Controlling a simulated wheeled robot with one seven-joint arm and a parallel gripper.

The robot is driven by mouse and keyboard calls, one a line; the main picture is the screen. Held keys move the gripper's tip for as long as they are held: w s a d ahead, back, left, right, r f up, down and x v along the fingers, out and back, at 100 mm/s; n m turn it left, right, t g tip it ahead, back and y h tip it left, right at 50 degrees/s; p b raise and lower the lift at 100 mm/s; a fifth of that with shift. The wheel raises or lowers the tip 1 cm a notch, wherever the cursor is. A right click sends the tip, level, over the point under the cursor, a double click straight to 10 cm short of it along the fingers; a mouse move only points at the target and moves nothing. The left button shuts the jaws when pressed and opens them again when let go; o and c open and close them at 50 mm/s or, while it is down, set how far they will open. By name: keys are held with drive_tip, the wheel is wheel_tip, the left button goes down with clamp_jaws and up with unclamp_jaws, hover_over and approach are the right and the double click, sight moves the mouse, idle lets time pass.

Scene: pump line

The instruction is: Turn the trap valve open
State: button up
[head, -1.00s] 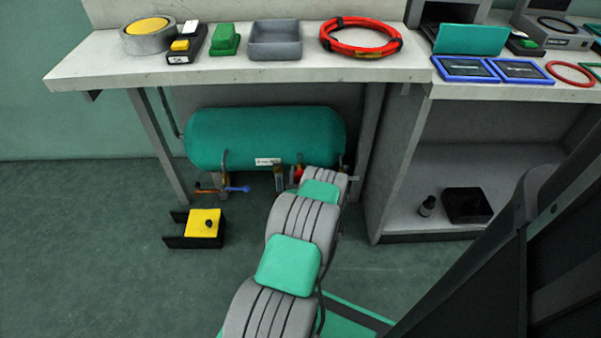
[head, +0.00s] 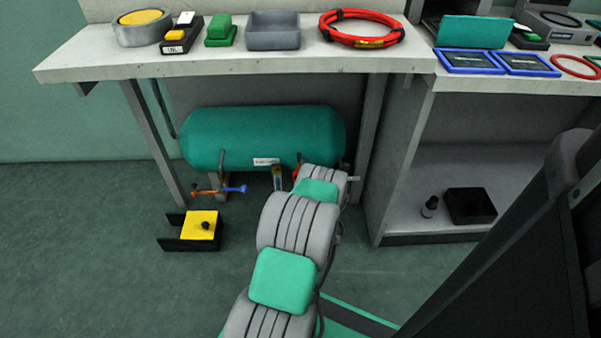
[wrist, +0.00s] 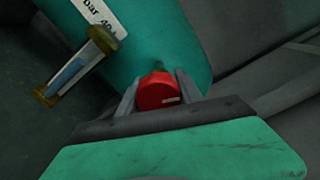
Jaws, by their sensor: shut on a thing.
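In the wrist view my gripper (wrist: 158,88) has its two fingers on either side of a red round knob (wrist: 157,93) and is shut on it. The knob sits at the underside of the teal tank (head: 262,134). In the head view my arm hides the gripper, and only a bit of red (head: 296,173) shows beside the arm. A clear tube with brass ends (wrist: 75,68) hangs to the left of the knob; it also shows in the head view (head: 277,178). No readable marking shows which part is the trap valve.
Left under the tank are an orange handle (head: 206,191) and a blue lever (head: 234,189). A yellow-topped black box (head: 200,226) stands on the floor. The bench (head: 230,65) lies above the tank, its legs on both sides. A shelf unit (head: 425,205) stands at right.

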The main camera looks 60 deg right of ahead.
drive_tip(key=shift+r+n+b, duration=0.15)
drive_tip(key=shift+n+b, duration=0.55)
drive_tip(key=shift+n, duration=1.5)
drive_tip(key=o, duration=1.4)
drive_tip(key=shift+c, duration=0.2)
drive_tip(key=p+v, duration=0.1)
drive_tip(key=v, duration=0.6)
drive_tip(key=shift+s+a, duration=0.15)
drive_tip(key=shift+a, duration=0.25)
